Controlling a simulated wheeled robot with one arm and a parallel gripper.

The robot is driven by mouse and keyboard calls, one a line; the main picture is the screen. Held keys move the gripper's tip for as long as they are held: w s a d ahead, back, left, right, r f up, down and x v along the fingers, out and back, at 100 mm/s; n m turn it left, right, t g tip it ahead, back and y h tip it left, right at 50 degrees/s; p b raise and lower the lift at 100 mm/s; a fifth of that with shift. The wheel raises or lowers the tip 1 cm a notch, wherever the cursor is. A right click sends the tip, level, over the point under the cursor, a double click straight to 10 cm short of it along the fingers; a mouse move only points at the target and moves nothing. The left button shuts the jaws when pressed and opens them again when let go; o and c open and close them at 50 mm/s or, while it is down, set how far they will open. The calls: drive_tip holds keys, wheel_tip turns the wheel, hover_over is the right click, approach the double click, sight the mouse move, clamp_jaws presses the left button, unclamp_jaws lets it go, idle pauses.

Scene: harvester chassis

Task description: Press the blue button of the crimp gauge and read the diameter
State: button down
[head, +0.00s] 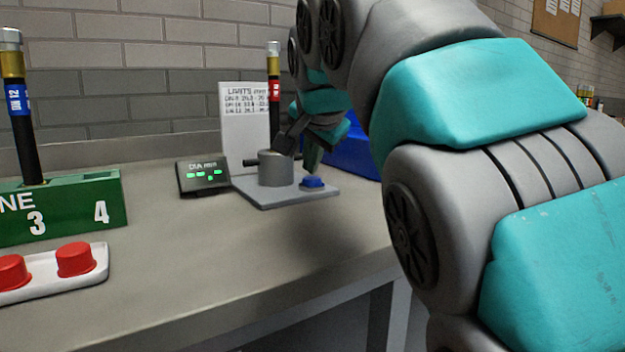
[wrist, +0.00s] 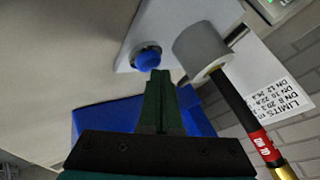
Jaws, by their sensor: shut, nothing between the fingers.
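The crimp gauge (head: 290,192) is a grey plate with a grey cylinder (head: 275,168) on the workbench. A black hose with a red band and brass end (head: 274,75) stands upright in the cylinder. The blue button (head: 313,182) sits on the plate right of the cylinder; it also shows in the wrist view (wrist: 148,58). A small dark display (head: 203,176) labelled DIA mm shows green marks, too small to read. My gripper (wrist: 160,76) is shut and empty, its tips close to the button in the wrist view. I cannot tell whether they touch it.
A white limits card (head: 243,120) stands behind the gauge. A blue bin (head: 352,158) is behind and to the right. A green numbered rack (head: 75,205) with a blue-banded hose (head: 17,100) and a white tray of red caps (head: 95,262) are at left. The bench front is clear.

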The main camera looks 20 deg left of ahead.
sight(311, 180)
drive_tip(key=shift+f, duration=0.5)
idle(0.7)
drive_tip(key=shift+r, duration=0.1)
drive_tip(key=shift+r+p, duration=0.55)
drive_tip(key=shift+r, duration=0.3)
wheel_tip(311, 180, up, 5)
drive_tip(key=p, duration=0.4)
idle(0.6)
